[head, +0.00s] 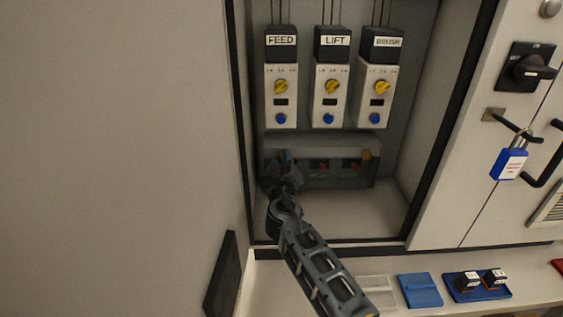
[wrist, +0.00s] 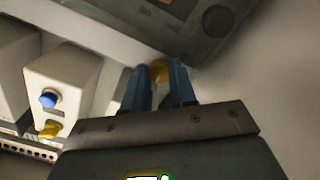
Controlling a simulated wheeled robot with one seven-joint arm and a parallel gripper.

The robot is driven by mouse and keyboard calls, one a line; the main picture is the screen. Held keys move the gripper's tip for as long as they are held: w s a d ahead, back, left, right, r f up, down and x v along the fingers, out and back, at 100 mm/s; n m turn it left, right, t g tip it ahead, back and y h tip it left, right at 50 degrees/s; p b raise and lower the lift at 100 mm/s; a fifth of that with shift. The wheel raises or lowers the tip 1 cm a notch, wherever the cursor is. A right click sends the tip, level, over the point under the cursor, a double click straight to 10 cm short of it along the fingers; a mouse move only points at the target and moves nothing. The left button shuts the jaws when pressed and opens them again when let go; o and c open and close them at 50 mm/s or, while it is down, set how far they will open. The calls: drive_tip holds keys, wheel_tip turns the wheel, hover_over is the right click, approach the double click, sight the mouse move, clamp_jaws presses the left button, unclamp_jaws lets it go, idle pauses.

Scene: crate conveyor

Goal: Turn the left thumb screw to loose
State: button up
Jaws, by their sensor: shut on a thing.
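The left thumb screw (wrist: 159,70) is a yellow-brass knob at the edge of a grey cover. It shows in the wrist view between the two blue fingertips of my gripper (wrist: 160,85). My gripper is shut on it. In the head view my gripper (head: 284,160) is at the left end of the cover (head: 335,180) and hides the left screw there. The right thumb screw (head: 367,155) shows at the cover's right end. The mark or turn angle of the held screw cannot be made out.
Above the cover hang three units labelled FEED (head: 281,95), LIFT (head: 330,95) and a third (head: 376,95), each with a yellow knob. A blue padlock (head: 509,163) hangs on the cabinet door at right. Blue trays (head: 420,290) lie on the ledge below.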

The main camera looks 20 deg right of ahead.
clamp_jaws()
drive_tip(key=shift+n, duration=0.3)
drive_tip(key=shift+a+n+p, duration=0.1)
drive_tip(key=shift+n+p, duration=0.4)
drive_tip(key=shift+n, duration=17.1)
drive_tip(key=shift+f, duration=0.1)
